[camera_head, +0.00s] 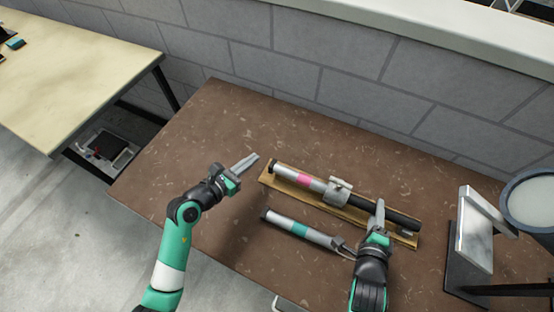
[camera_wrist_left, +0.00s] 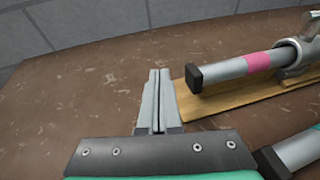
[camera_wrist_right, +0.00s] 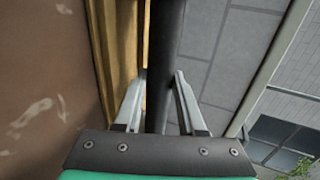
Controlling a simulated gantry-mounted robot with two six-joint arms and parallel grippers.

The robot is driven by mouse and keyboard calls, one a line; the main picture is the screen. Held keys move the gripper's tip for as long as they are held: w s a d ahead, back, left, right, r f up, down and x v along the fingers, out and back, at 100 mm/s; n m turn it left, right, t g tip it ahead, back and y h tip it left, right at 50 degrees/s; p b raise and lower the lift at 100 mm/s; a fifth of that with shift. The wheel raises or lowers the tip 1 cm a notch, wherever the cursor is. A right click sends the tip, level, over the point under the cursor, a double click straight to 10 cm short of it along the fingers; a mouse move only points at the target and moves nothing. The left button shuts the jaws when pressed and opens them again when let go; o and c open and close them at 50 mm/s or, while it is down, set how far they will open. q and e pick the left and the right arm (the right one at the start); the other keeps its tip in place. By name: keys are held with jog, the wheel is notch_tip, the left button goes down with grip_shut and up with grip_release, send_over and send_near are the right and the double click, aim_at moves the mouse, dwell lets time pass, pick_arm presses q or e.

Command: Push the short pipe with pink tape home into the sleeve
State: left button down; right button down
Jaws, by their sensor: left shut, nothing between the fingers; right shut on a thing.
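The short silver pipe with pink tape (camera_head: 304,181) lies along a wooden board, its right end entering the metal sleeve (camera_head: 338,191). How deep it sits inside is hidden. In the left wrist view its black end cap (camera_wrist_left: 194,77), pink tape (camera_wrist_left: 258,61) and part of the sleeve (camera_wrist_left: 300,55) show. A black pipe (camera_head: 362,202) runs out of the sleeve's right side. My left gripper (camera_head: 254,158) is shut and empty, just left of the capped end, apart from it. My right gripper (camera_head: 380,205) is shut on the black pipe, which shows between its fingers in the right wrist view (camera_wrist_right: 160,85).
A second pipe with teal tape (camera_head: 300,229) lies in front of the board (camera_head: 267,179). A tilted metal plate on a stand (camera_head: 473,232) and a round lamp-like object (camera_head: 530,202) stand at the right. The brown table (camera_head: 195,135) is clear at its left.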

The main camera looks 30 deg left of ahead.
jog(key=shift+c, duration=2.1)
grip_release()
pick_arm(q)
notch_tip(320, 180, up, 6)
pick_arm(e)
jog(key=shift+o, duration=1.3)
jog(key=shift+f, duration=0.1)
jog(key=shift+s, duration=0.1)
